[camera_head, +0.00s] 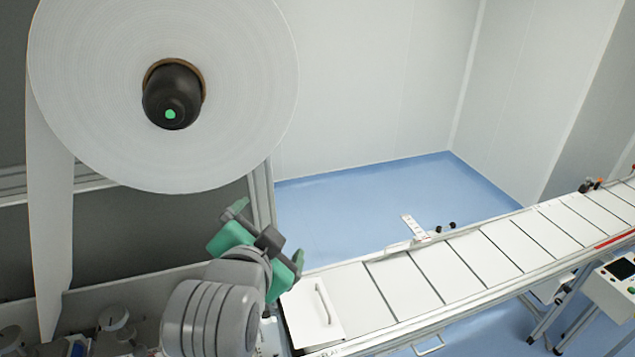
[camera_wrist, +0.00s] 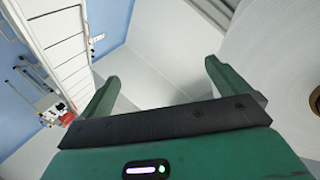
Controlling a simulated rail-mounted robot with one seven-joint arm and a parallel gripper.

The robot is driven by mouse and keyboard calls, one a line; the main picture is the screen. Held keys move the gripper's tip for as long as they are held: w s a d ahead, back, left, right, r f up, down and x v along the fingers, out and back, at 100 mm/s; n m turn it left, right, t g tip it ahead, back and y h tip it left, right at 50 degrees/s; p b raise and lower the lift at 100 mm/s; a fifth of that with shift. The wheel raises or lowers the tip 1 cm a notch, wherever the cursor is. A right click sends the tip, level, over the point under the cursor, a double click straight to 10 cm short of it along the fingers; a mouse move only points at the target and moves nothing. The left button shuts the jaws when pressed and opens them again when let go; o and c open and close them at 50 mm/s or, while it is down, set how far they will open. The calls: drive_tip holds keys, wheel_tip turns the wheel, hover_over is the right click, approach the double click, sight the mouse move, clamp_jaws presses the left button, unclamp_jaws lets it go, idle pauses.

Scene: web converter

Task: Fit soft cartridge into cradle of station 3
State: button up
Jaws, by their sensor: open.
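My gripper (camera_head: 267,236) is raised in the head view, between the big paper roll and the near end of the conveyor. Its green fingers are spread apart with nothing between them. In the wrist view the open fingers (camera_wrist: 160,86) reach toward empty space, with white wall behind. I cannot make out a soft cartridge or a cradle in either view. No station 3 label is legible. Small machine parts (camera_head: 115,320) at the lower left of the head view are partly hidden by my arm and too unclear to name.
A large white roll (camera_head: 235,90) on a black hub fills the upper left, its web (camera_head: 50,230) hanging down. A conveyor (camera_head: 465,262) of white panels runs to the right, with a handled white cover (camera_head: 308,312) at its near end. A control box (camera_head: 612,290) stands at the right.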

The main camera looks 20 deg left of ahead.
drive_tip(key=s+d+r+n+t+h, duration=0.1)
drive_tip(key=s+d+r+n+t, duration=0.15)
drive_tip(key=d+r, duration=0.45)
drive_tip(key=s+d+r+n+t, duration=0.1)
drive_tip(key=s+d+r+t, duration=0.25)
drive_tip(key=d+r, duration=0.3)
drive_tip(key=s+d+r+n+t+h, duration=0.1)
drive_tip(key=s+d+r+n+t, duration=0.2)
drive_tip(key=s+r, duration=0.6)
drive_tip(key=shift+s+d+r+t, duration=0.2)
drive_tip(key=shift+s+d+t, duration=0.35)
drive_tip(key=shift+d+t, duration=0.55)
drive_tip(key=shift+a, duration=0.15)
wheel_tip(320, 180, down, 21)
drive_tip(key=b, duration=2.1)
drive_tip(key=shift+f, duration=0.15)
